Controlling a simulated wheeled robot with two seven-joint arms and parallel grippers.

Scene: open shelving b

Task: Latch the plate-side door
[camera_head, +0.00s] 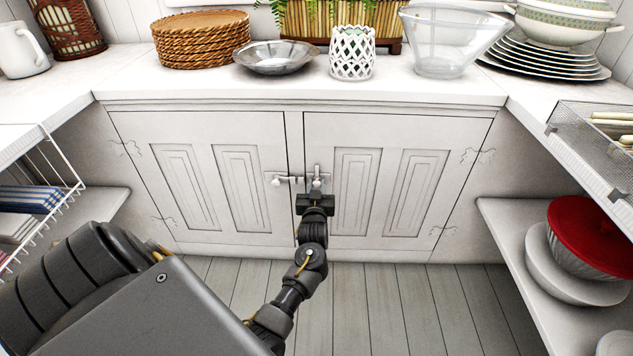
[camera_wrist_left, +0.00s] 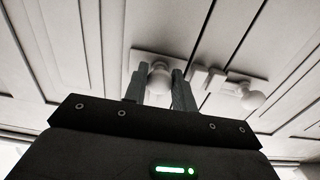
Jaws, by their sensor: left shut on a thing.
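The right door is on the side of the plate stack. It has a small latch plate with a round knob (camera_head: 316,182) near the seam. My left gripper (camera_head: 316,195) reaches up to it. In the left wrist view its fingers (camera_wrist_left: 160,85) are shut around the knob (camera_wrist_left: 160,74). The left door's latch (camera_head: 278,180) has its own knob, also in the wrist view (camera_wrist_left: 252,98). My right gripper is not in view.
Above the doors, the counter (camera_head: 300,92) carries a basket stack (camera_head: 200,38), a metal bowl (camera_head: 275,57), a white lattice holder (camera_head: 352,52), a glass bowl (camera_head: 445,40) and stacked plates (camera_head: 545,58). Side shelves flank the doors, with a red bowl (camera_head: 595,230) at right. The plank floor is clear.

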